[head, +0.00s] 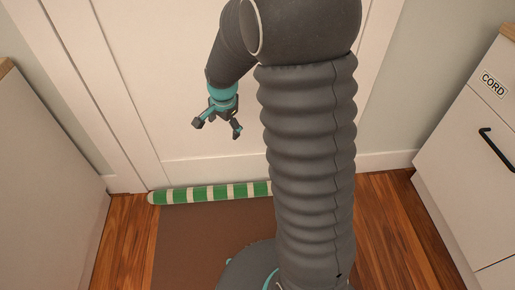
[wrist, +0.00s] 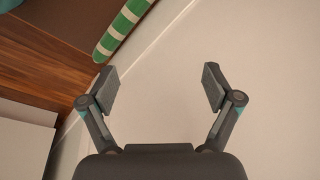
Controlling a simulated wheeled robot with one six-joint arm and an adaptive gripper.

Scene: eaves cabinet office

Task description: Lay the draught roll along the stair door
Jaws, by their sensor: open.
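The draught roll (head: 207,193), green with cream bands, lies on the floor along the foot of the white stair door (head: 185,90) in the head view. Its left end shows near the door's left side; its right part is hidden behind my arm. My gripper (head: 218,128) is open and empty, above the roll and in front of the door. In the wrist view the end of the roll (wrist: 122,28) shows at the top, beyond my open fingers (wrist: 158,88) and apart from them. The pale door face (wrist: 265,70) fills the right of that view.
A brown mat (head: 185,245) lies on the wooden floor in front of the roll. A white cabinet marked CORD (head: 465,150), with a black handle, stands at the right. Another pale cabinet (head: 45,170) stands at the left. Bare floor shows either side of the mat.

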